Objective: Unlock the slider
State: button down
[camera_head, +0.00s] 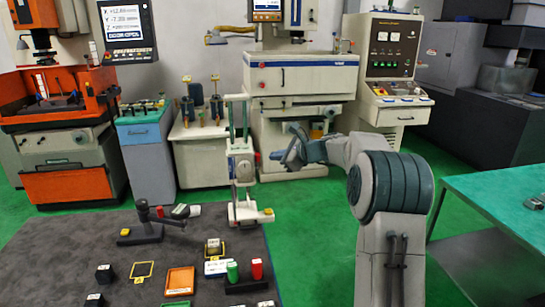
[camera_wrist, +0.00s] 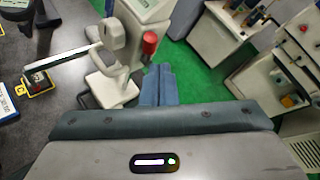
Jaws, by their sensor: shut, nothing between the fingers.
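A pale height-gauge-like stand (camera_head: 241,160) with green uprights and a foot stands at the mat's back right edge. Its slider body (camera_head: 241,168) sits part way up the uprights. In the wrist view the slider (camera_wrist: 152,8) is at the top, cut off by the frame edge, with a red knob (camera_wrist: 150,42) on its right side and a pale arm reaching left. My gripper (camera_head: 290,152) is to the right of the stand and apart from it. In the wrist view its fingers (camera_wrist: 158,82) are together and empty, pointing just below the knob. The knob's lock state cannot be told.
The dark mat (camera_head: 75,265) holds a black stand (camera_head: 145,225), an orange tray (camera_head: 179,281), and red and green cylinders (camera_head: 257,268). A green-topped table (camera_head: 500,205) is at the right. Machines line the back; green floor lies between.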

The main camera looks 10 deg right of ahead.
jog(key=w+r+b+v, duration=0.1)
jog(key=b+v, duration=0.1)
jog(key=v, duration=0.9)
jog(key=s+a+f+n+g+h, duration=0.25)
jog(key=s+a+n, duration=0.25)
jog(key=s, duration=0.4)
jog(key=s+a+f+n+g+h, duration=0.1)
jog(key=s+a+f+n+g, duration=0.3)
jog(key=s, duration=0.6)
jog(key=s+f+n+h, duration=0.1)
jog(key=s+f+n, duration=0.2)
jog(key=s, duration=0.4)
jog(key=s+f+n+h, duration=0.2)
jog(key=s+n, duration=0.4)
jog(key=s, duration=0.1)
jog(key=s+f+n+h, duration=0.2)
jog(key=s+f+n, duration=0.1)
jog(key=s, duration=0.5)
jog(key=shift+d+f+n, duration=0.35)
jog(key=shift+d+n, duration=0.05)
jog(key=shift+n, duration=0.3)
jog(key=shift+s+g, duration=0.1)
jog(key=shift+g, duration=0.15)
